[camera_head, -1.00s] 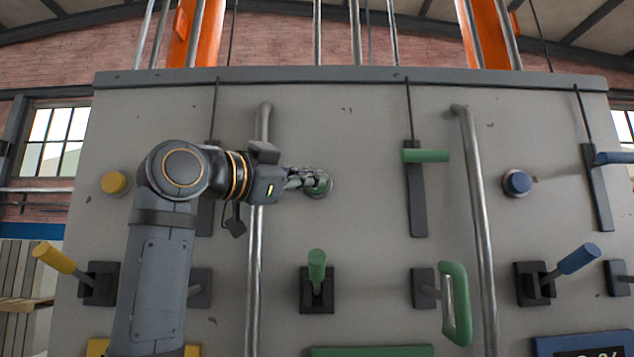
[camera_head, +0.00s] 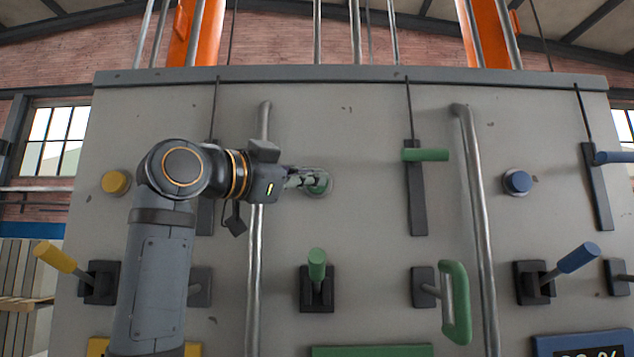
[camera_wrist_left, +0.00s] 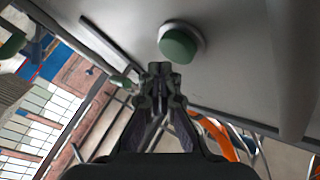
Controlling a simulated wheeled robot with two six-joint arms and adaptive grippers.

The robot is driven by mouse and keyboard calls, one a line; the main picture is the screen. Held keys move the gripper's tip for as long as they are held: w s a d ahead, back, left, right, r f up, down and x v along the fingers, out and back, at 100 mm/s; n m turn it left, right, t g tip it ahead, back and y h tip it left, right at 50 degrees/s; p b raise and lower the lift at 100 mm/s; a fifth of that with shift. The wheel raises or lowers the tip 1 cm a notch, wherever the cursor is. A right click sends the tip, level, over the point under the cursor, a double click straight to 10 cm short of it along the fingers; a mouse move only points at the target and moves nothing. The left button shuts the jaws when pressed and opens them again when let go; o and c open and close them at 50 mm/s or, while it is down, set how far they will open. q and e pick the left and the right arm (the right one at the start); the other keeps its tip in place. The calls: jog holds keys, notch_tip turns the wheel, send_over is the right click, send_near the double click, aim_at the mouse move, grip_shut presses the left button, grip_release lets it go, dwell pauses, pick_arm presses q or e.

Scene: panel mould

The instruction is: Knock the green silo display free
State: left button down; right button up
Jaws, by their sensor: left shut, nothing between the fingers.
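The top of a green-framed panel (camera_head: 372,351), which may be the silo display, shows at the bottom edge of the head view; its face is cut off. A round green button (camera_head: 321,187) sits on the grey panel above it, partly covered by my fingers. In the wrist view the button (camera_wrist_left: 177,44) lies just beyond my fingertips. My left gripper (camera_head: 312,179) is shut and empty in front of the button; I cannot tell if it touches. It also shows in the wrist view (camera_wrist_left: 160,80). My right gripper is not in view.
A green lever (camera_head: 317,265), a green slider handle (camera_head: 427,155) and a green loop handle (camera_head: 456,303) stick out of the panel. Vertical metal pipes (camera_head: 255,250) and (camera_head: 474,200) flank this section. Yellow (camera_head: 115,183) and blue (camera_head: 517,182) buttons sit to either side.

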pick_arm(q)
jog(key=shift+w, duration=0.1)
jog(key=shift+w, duration=0.35)
jog(key=shift+w+p, duration=0.5)
jog(key=shift+p, duration=0.2)
dwell(0.7)
dwell(0.3)
jog(key=shift+s+f+b, duration=0.1)
jog(key=shift+s+b, duration=0.55)
jog(key=shift+s, duration=0.05)
jog(key=shift+s, duration=0.1)
